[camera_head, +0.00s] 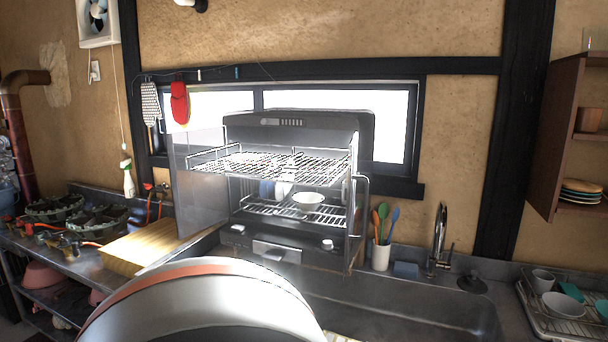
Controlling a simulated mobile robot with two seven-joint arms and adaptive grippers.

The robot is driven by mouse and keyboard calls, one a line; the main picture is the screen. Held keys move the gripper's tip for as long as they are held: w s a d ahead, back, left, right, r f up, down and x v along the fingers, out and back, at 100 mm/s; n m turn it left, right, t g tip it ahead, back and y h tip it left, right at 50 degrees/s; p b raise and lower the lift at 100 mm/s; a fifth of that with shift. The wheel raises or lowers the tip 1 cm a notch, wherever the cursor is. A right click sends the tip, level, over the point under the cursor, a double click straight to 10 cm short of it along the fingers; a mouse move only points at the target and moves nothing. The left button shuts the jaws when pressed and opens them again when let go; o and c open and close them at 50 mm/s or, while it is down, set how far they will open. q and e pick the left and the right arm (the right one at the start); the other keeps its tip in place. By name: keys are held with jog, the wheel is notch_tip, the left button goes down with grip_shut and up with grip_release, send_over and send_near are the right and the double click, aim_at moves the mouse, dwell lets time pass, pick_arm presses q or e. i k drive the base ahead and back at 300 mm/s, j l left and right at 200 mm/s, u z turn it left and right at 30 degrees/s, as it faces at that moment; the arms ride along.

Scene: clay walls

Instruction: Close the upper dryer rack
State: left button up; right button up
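The dish dryer (300,123) stands on the counter by the window, with its front open. Its upper rack (275,165) is a wire shelf that sticks out toward me past the front of the cabinet, and it looks empty. The lower rack (290,209) sits below it, with a white bowl (308,198) and other dishes on it. The dryer's door panel (200,190) stands open on the left. Neither of my grippers shows. A large white and orange part of my own body fills the bottom of the view, below the dryer.
A wooden board (150,245) lies left of the dryer. A utensil cup (380,256) and the faucet (439,240) stand to its right. The sink (400,300) lies in front. A dish rack (560,315) is at far right. Space before the upper rack looks clear.

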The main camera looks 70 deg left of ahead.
aim_at(228, 172)
jog(key=j+u, duration=0.15)
jog(key=u, duration=2.45)
jog(key=j, duration=0.1)
